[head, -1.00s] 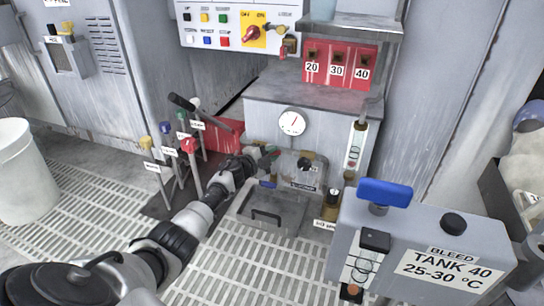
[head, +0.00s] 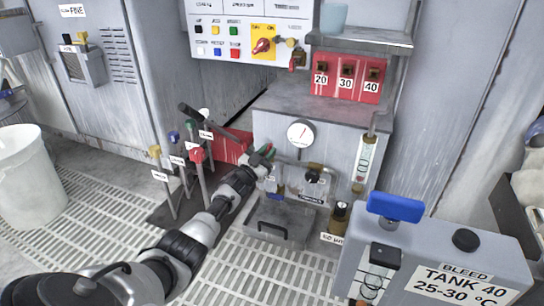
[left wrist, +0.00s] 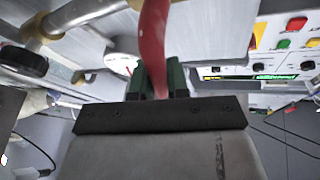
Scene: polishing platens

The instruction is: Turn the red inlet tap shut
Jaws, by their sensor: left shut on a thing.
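The red inlet tap's handle (left wrist: 153,40) is a curved red lever that runs down between my fingers in the left wrist view. My left gripper (left wrist: 157,80) has green fingertips and is shut on this lever. In the head view my left gripper (head: 264,157) is at the front of the grey cabinet, below and left of the round gauge (head: 300,133). There my own wrist and fingers hide most of the tap, so the lever's angle to its pipe is hard to tell. My right gripper is not in view.
Several levers with coloured knobs (head: 196,155) stand just left of my forearm. A brass-fitted pipe and black knob (head: 313,178) are right of the gripper. The grey TANK 40 box (head: 440,250) with a blue handle (head: 395,207) stands front right.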

